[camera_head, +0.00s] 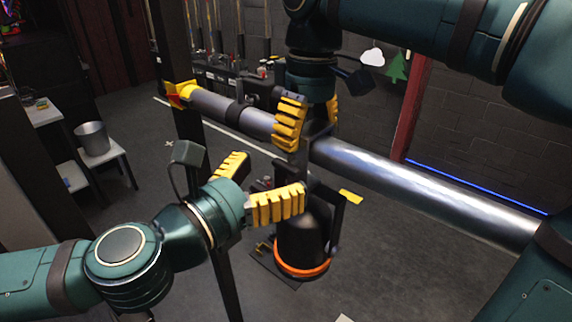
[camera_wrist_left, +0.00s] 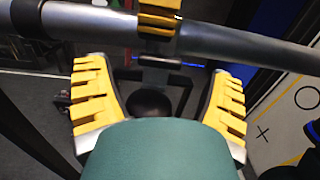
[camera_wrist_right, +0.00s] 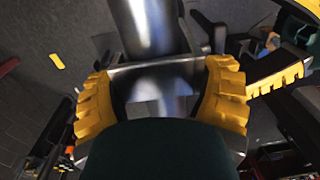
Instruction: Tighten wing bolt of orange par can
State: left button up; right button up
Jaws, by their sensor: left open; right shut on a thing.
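The orange par can (camera_head: 303,240), black with an orange rim, hangs below a horizontal metal pipe (camera_head: 420,192). Its dark back also shows in the left wrist view (camera_wrist_left: 150,103). My right gripper (camera_head: 306,142) comes down from above and is shut on the par can's clamp at the pipe. The grey metal clamp (camera_wrist_right: 128,80) shows between its fingers in the right wrist view. My left gripper (camera_head: 272,176) is open below the pipe, close to the par can's yoke and apart from the clamp. I cannot make out the wing bolt; fingers and clamp parts hide it.
A dark upright post (camera_head: 190,130) stands at the left, beside the pipe's yellow-capped end (camera_head: 180,92). A metal bucket (camera_head: 92,138) sits on a white stool (camera_head: 108,160). A brick wall (camera_head: 475,120) is behind. Open floor lies below the pipe.

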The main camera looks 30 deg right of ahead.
aim_at(283, 169)
pick_arm(q)
jog(key=shift+x, duration=1.8)
jog(key=c, duration=1.2)
